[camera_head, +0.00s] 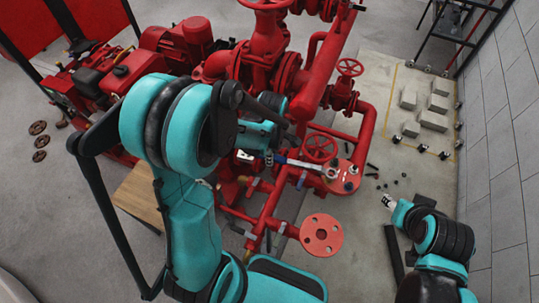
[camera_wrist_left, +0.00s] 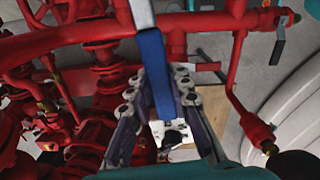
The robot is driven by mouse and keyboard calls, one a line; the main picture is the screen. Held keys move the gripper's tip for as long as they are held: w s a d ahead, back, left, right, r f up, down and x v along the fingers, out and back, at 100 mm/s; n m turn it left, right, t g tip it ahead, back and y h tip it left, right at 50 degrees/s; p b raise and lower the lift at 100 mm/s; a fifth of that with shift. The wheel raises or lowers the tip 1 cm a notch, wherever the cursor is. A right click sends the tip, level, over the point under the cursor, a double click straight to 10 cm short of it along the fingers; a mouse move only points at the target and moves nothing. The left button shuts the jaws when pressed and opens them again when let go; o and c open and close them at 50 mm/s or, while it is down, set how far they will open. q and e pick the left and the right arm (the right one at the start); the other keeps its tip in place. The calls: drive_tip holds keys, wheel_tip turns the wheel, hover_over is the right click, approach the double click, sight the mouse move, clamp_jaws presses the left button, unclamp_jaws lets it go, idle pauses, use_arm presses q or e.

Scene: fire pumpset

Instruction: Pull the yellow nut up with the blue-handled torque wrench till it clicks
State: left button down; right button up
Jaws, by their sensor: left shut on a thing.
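The torque wrench has a blue handle (camera_head: 294,162) and a silver head (camera_head: 331,173). My left gripper (camera_head: 272,158) is shut on the handle. In the left wrist view the blue handle (camera_wrist_left: 155,68) runs between the two fingers (camera_wrist_left: 157,97). The wrench points right, its head over the red flange (camera_head: 346,177) with dark bolts. I cannot make out the yellow nut; it may be hidden under the wrench head. I cannot tell whether the head sits around a nut. My right gripper (camera_head: 390,202) is at the right, apart from the pipes; its fingers are too small to read.
Red pipes and a pump (camera_head: 186,42) crowd the middle and left. A round flange (camera_head: 321,236) lies in front. Grey blocks (camera_head: 433,120) lie on the floor at right, near a tiled wall (camera_head: 503,150).

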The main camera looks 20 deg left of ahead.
use_arm(q)
drive_tip(key=shift+f+b, duration=1.35)
drive_tip(key=shift+f, duration=0.05)
idle(0.3)
drive_tip(key=shift+w, duration=0.1)
idle(0.4)
drive_tip(key=w+m+b, duration=0.1)
drive_tip(key=w+m, duration=0.3)
drive_tip(key=w, duration=0.3)
drive_tip(key=shift+w+d, duration=0.15)
drive_tip(key=shift+w, duration=0.15)
idle(0.4)
drive_tip(key=shift+r, duration=0.1)
drive_tip(key=shift+s, duration=0.55)
idle(0.5)
drive_tip(key=shift+r, duration=0.1)
